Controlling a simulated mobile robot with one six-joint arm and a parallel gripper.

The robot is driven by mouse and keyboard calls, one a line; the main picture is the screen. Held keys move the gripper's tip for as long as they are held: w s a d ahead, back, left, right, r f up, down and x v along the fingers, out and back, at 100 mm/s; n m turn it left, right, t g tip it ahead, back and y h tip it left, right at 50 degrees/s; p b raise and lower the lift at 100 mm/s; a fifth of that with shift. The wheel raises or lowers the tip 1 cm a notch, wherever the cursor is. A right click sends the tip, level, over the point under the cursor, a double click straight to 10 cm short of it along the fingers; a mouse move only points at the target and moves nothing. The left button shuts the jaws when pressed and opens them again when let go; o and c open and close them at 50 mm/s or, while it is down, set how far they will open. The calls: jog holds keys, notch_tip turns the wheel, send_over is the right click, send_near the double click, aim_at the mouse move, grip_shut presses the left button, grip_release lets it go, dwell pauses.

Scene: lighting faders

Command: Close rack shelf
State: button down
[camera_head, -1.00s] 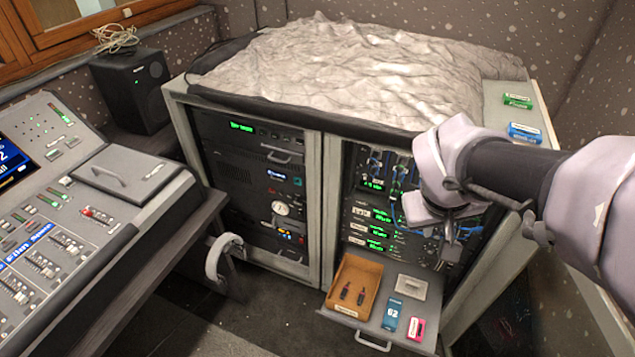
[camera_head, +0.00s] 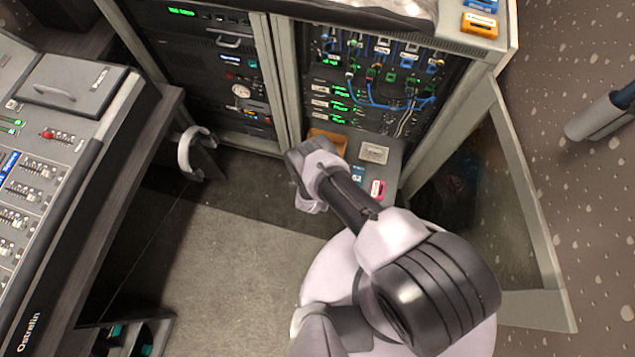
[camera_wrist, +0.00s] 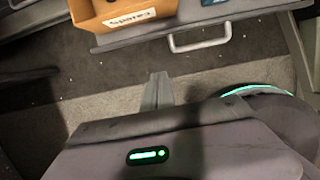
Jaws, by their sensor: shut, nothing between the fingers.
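The rack shelf (camera_head: 396,163) is pulled out at the bottom of the right rack bay. It carries an orange tray (camera_head: 328,137), a pale square item (camera_head: 374,152), a blue item (camera_head: 358,173) and a pink item (camera_head: 377,188). My arm hides its front left part. In the wrist view the shelf's front edge (camera_wrist: 255,14) crosses the top, with its pale bar handle (camera_wrist: 200,47) below it. My gripper (camera_wrist: 158,78) is shut and empty, below and left of the handle in that picture and apart from it.
The rack's glass door (camera_head: 530,215) stands open at the right. The left rack bay (camera_head: 205,75) has a closed front. A mixing desk (camera_head: 50,150) fills the left, with a curved grey armrest-like part (camera_head: 190,155) near it. Carpeted floor (camera_head: 235,230) is clear between.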

jog(key=w+d+f+b, duration=0.2)
jog(key=w+f+b, duration=0.3)
jog(key=f+b, duration=0.3)
jog(key=shift+w+b, duration=0.35)
jog(key=shift+b, duration=0.65)
